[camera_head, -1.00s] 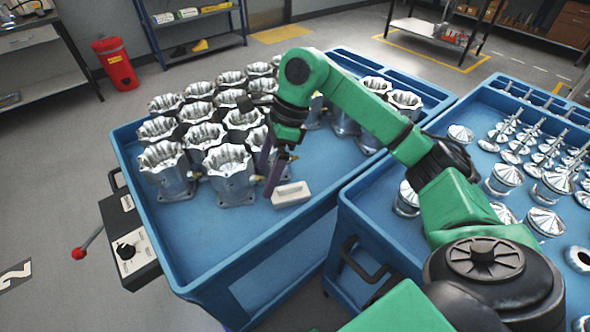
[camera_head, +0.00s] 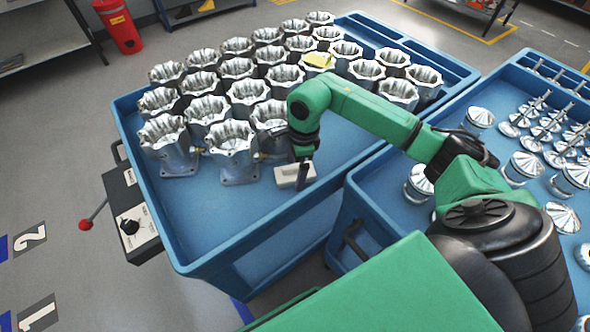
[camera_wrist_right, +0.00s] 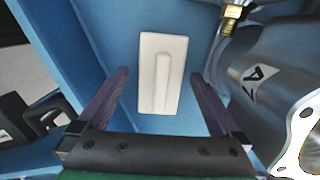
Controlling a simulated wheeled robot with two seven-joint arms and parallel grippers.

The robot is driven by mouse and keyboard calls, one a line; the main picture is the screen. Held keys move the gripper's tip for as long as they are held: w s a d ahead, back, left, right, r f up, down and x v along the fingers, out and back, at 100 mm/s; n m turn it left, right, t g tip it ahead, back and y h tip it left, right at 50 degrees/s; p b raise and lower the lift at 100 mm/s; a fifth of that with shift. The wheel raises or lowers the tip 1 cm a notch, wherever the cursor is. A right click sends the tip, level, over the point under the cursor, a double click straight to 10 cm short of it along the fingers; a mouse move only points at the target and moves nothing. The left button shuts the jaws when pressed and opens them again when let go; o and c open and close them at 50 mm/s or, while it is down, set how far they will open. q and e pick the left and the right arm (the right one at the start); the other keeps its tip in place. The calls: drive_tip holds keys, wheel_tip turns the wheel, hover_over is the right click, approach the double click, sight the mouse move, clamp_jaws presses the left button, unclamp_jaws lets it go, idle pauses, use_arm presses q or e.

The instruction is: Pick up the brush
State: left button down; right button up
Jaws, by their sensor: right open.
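The brush is a white rectangular block (camera_head: 286,177) with a raised ridge along its top. It lies on the bare blue floor of the left cart, near its right front edge. In the right wrist view the brush (camera_wrist_right: 150,90) shows between my two finger lines. My right gripper (camera_head: 303,178) is open at the brush and hides part of it in the head view. In the right wrist view its purple fingers (camera_wrist_right: 160,76) stand either side of the brush, with gaps; contact is not seen. My left gripper is not in view.
Rows of silver housings (camera_head: 233,145) fill the cart (camera_head: 225,215) behind and left of the brush; one stands close to the right finger in the wrist view. A yellow cloth (camera_head: 318,61) lies on the housings. The cart's front floor is clear. A second cart holds metal parts.

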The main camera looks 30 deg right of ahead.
sight(295, 166)
drive_tip(key=shift+f, duration=0.25)
clamp_jaws()
wheel_tip(295, 166, up, 20)
drive_tip(key=shift+r, duration=0.1)
